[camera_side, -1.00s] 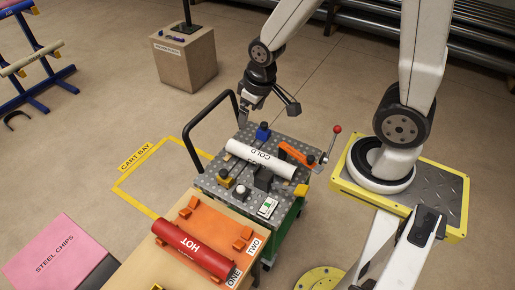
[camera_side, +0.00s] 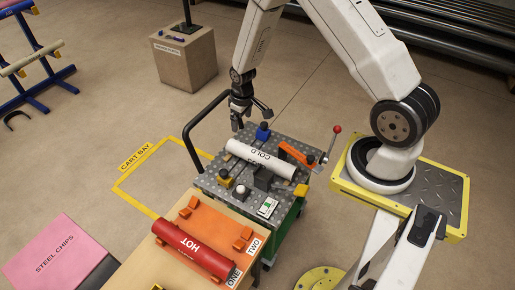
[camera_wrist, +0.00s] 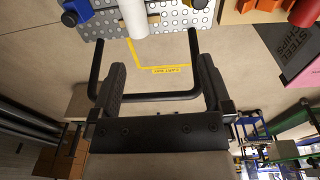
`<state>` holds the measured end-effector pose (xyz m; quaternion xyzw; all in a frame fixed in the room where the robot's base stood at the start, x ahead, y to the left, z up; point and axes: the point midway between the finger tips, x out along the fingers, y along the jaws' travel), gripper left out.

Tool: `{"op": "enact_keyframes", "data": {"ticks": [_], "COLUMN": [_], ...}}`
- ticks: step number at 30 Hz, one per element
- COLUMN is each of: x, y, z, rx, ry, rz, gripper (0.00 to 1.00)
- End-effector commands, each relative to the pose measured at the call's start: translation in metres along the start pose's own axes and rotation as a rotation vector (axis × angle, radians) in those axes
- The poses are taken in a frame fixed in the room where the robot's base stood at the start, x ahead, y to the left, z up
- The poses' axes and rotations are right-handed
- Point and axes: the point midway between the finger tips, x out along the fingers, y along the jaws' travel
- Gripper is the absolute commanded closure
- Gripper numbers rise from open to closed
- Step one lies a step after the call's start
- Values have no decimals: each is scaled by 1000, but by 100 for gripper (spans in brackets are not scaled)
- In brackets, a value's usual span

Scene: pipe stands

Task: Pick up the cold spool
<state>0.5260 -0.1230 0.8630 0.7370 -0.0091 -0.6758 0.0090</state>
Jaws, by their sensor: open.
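The cold spool (camera_side: 260,158) is a white cylinder marked COLD. It lies across the perforated metal top of the green cart (camera_side: 222,195), between a blue block and a yellow block. In the wrist view one end of the white spool (camera_wrist: 133,16) shows at the top, beyond the fingers. My gripper (camera_side: 236,124) is above the far left part of the cart, behind and left of the spool, apart from it. In the wrist view my gripper (camera_wrist: 163,88) has its two black fingers spread with nothing between them.
The red HOT spool (camera_side: 192,250) lies on an orange rack (camera_side: 212,226) on the wooden table in front. The cart's black handle (camera_side: 188,128) rises close to my gripper.

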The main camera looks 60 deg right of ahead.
Motion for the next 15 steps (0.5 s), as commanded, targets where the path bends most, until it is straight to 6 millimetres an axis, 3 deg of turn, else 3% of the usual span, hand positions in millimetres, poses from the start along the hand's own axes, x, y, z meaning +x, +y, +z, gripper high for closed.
{"op": "enact_keyframes", "data": {"ticks": [15], "x": [128], "y": [56], "z": [20], "rx": [3], "ry": [-67], "rz": [-17], "gripper": [0]}}
